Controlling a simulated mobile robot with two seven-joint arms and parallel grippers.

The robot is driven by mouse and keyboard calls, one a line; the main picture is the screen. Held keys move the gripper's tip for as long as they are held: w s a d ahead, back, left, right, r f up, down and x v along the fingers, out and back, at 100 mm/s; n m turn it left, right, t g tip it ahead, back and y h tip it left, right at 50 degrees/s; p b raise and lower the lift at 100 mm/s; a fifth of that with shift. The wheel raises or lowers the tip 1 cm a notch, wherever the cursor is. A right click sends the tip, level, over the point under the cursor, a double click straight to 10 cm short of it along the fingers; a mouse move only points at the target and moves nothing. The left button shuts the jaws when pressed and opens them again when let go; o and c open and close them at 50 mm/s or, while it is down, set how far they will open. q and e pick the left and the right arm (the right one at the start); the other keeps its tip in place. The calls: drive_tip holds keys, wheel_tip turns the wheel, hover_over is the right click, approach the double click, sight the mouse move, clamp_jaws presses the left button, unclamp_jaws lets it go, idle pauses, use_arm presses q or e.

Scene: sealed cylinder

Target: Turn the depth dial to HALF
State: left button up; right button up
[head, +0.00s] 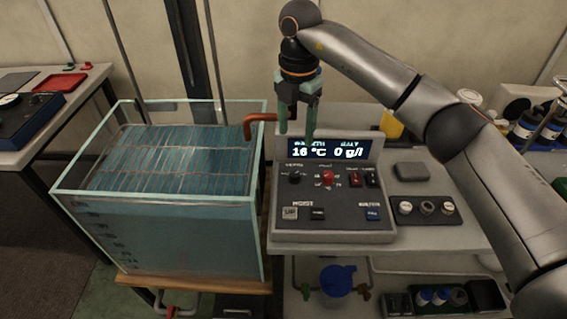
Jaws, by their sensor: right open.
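The grey control console (333,228) stands on the bench right of the water tank. The depth dial (294,178) is a small black round knob at the left of its sloped panel; its label above is blurred, and I cannot tell which mark it points to. My left gripper is not in view.
The glass tank (190,245) of water and a red-brown pipe (258,120) are close on the left.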

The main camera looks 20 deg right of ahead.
sight(295, 173)
wheel_tip(295, 173, down, 12)
drive_tip(key=shift+s+f+p, duration=0.1)
drive_tip(key=shift+f+p, duration=0.1)
drive_tip(key=shift+p, duration=0.2)
drive_tip(key=shift+c, duration=0.2)
clamp_jaws()
idle(0.3)
